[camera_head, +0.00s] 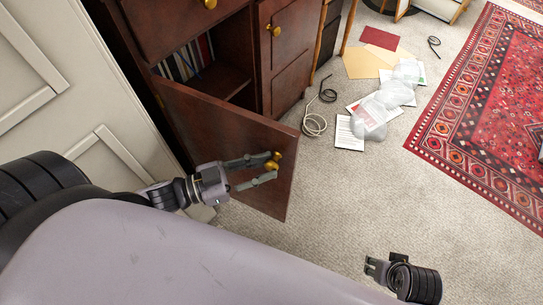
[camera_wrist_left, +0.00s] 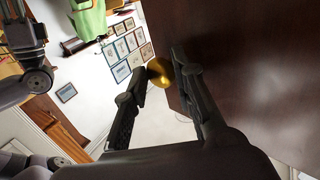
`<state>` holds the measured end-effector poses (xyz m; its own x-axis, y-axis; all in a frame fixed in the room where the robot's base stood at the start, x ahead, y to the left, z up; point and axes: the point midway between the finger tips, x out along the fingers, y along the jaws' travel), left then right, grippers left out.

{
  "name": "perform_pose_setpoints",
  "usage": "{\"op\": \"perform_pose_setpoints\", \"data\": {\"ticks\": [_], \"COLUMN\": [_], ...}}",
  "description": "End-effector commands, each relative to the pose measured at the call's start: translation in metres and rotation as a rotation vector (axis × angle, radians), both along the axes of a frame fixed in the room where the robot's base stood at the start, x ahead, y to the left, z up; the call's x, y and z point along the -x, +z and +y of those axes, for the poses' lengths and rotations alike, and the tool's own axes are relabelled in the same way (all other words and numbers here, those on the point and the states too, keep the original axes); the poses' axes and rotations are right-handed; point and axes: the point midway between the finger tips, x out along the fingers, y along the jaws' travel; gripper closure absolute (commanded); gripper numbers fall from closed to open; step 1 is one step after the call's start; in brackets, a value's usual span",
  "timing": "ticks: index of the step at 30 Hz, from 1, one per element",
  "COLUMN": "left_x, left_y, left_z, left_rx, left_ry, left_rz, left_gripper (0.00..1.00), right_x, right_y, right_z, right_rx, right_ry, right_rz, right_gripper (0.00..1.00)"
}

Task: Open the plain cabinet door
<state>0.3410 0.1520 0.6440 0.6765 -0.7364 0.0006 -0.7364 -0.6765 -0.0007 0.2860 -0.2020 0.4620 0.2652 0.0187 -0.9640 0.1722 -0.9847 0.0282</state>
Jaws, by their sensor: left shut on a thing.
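The brown wooden cabinet door (camera_head: 235,138) stands swung open, showing the cabinet's inside with several books (camera_head: 188,60). Its brass knob (camera_head: 273,161) is on the outer face near the free edge. My left gripper (camera_head: 270,167) is shut on the knob, with a finger on each side of it. In the left wrist view the knob (camera_wrist_left: 160,71) shows between the fingertips, and the door (camera_wrist_left: 250,70) fills the right side. My right gripper (camera_head: 375,268) is at the lower right, away from the cabinet; its fingers are not clear.
A second cabinet door (camera_head: 292,62) with its own brass knob is closed, right of the open one. Papers (camera_head: 350,133), clear plastic (camera_head: 385,105) and cables (camera_head: 314,124) lie on the carpet. A red patterned rug (camera_head: 490,120) lies at right. Carpet between is clear.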

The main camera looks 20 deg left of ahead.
Motion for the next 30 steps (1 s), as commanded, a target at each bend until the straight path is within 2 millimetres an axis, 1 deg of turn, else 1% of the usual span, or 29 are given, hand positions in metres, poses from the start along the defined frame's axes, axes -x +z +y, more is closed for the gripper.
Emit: {"op": "perform_pose_setpoints", "data": {"ticks": [11,12,15,30], "left_x": [0.0020,0.0021,0.0019,0.0019], "left_y": [-0.0008,-0.0008,-0.0009,-0.0007], "left_z": [0.0003,0.0002,0.0003,0.0010], "left_rx": [0.001,0.001,0.000,0.000], "left_ry": [-0.005,-0.004,-0.004,-0.003], "left_rz": [0.001,0.001,0.001,0.001], "left_gripper": [1.00,0.75,0.68,0.67], "right_x": [-0.0002,-0.0002,-0.0003,0.0001], "right_y": [-0.0019,-0.0019,-0.0019,-0.0013], "right_z": [0.0002,0.0002,0.0001,0.0002], "right_rx": [0.000,0.000,0.000,-0.001], "right_ry": [0.000,0.000,0.000,0.001], "right_rz": [0.000,0.000,0.000,0.001], "right_gripper": [0.60,0.60,0.60,0.60]}}
